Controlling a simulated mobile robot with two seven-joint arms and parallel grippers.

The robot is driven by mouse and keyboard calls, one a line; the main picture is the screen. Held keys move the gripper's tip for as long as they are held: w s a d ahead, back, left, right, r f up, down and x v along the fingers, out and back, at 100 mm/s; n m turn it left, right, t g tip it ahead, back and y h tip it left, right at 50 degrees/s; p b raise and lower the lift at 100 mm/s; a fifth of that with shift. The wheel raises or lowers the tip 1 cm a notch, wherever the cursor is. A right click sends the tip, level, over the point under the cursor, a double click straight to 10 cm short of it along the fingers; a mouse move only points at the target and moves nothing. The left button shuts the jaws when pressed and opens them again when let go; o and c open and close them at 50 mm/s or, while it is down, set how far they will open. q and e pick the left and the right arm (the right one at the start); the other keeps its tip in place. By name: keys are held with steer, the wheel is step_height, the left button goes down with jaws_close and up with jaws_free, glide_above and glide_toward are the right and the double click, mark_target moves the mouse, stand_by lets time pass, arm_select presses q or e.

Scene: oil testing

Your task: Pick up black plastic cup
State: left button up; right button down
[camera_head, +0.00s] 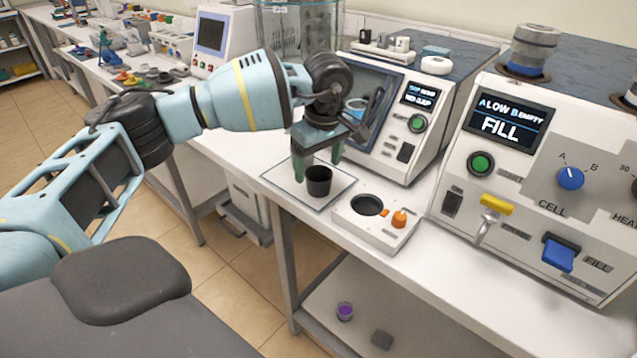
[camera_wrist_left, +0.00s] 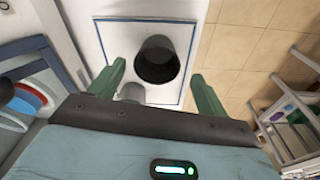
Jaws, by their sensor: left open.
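The black plastic cup (camera_head: 319,181) stands upright on a pale square mat (camera_head: 283,188) on the white bench in the head view. In the left wrist view the cup (camera_wrist_left: 158,62) shows its dark open mouth, ahead of and between the two green fingers. My left gripper (camera_head: 318,172) is open and points down just above and around the cup's place in the head view; it also shows in the left wrist view (camera_wrist_left: 160,85). The fingers appear apart from the cup. My right gripper is not in view.
A white device with a round dark hole and an orange knob (camera_head: 399,218) stands right of the mat. Behind it is a white machine (camera_head: 430,122) with a screen. A larger machine with a FILL display (camera_head: 506,122) fills the right. The bench's front edge is close to the mat.

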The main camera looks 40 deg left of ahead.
mark_target(319, 174)
arm_select(q)
steer(key=f, duration=0.2)
steer(key=shift+w+a+f, duration=0.1)
steer(key=shift+w+f, duration=0.15)
steer(key=shift+f, duration=0.05)
steer(key=shift+a+f, duration=0.1)
steer(key=shift+f, duration=0.4)
steer(key=shift+c, duration=0.6)
steer(key=c, duration=0.9)
steer(key=shift+r, duration=0.45)
steer(key=r, duration=0.2)
steer(key=shift+s+r, duration=0.3)
steer(key=shift+s, duration=0.05)
steer(key=s+d, duration=0.1)
steer(key=s, duration=0.4)
steer(key=s+d+r, duration=0.1)
steer(key=s, duration=0.4)
steer(key=s+d, duration=0.2)
steer(key=s, duration=0.2)
steer(key=shift+s+r+b, duration=0.2)
steer(key=shift+s+b, duration=0.2)
